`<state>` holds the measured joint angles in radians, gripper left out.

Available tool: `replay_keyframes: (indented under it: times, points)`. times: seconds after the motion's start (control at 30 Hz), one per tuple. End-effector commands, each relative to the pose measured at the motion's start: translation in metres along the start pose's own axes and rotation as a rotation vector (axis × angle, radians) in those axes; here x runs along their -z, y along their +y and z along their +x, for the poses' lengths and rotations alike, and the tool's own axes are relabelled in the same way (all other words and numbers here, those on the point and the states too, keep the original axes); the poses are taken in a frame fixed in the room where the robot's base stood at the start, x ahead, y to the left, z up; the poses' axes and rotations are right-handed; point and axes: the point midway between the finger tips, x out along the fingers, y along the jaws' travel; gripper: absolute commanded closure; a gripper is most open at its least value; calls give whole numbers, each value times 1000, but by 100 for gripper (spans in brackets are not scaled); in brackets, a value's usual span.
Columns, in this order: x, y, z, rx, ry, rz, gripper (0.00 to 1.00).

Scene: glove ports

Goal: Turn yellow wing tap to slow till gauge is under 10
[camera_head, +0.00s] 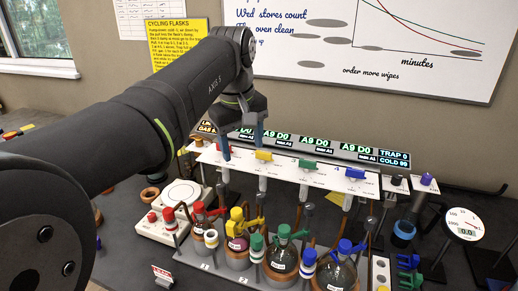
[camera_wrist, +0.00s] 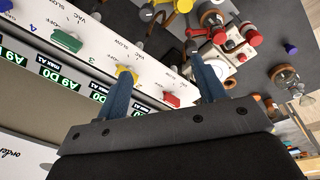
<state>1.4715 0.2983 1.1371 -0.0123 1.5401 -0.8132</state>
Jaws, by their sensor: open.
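The yellow wing tap (camera_head: 264,155) sits on the white panel, second from the left, between the red and green taps. In the wrist view the yellow tap (camera_wrist: 126,74) lies by the tip of one finger, which partly covers it. My gripper (camera_head: 242,146) is open above the left part of the panel, its two blue fingers pointing down. In the wrist view my gripper (camera_wrist: 162,68) has nothing between its fingers, and the yellow tap is not centred between them. The round white gauge (camera_head: 464,222) stands at the right; its small reading is hard to make out.
Red (camera_head: 224,150), green (camera_head: 308,165) and blue (camera_head: 355,173) taps share the panel (camera_head: 285,170). A dark display strip (camera_head: 330,148) runs behind it, with green readouts. Capped flasks (camera_head: 284,258) stand in front. A white stirrer plate (camera_head: 180,195) is at left.

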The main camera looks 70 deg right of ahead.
Motion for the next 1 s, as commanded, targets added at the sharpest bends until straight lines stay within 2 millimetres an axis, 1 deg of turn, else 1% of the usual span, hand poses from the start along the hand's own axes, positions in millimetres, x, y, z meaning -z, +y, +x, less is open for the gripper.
replay_keyframes:
  times: [0.03, 0.1, 0.3, 0.4, 0.5, 0.57, 0.67, 0.77, 0.87, 1.0]
  points:
    - [4, 7, -10, -22, 19, 101, 36]
    - [8, 16, -22, -48, 47, 251, 36]
    - [19, 37, -56, -94, 136, 642, 36]
    - [22, 44, -68, -104, 173, 778, 36]
    - [24, 48, -75, -107, 198, 863, 36]
    - [25, 49, -77, -107, 205, 891, 36]
    - [26, 51, -74, -107, 208, 910, 36]
    - [27, 52, -63, -106, 207, 910, 36]
    - [29, 55, -45, -106, 206, 909, 36]
    - [33, 61, -14, -105, 204, 909, 36]
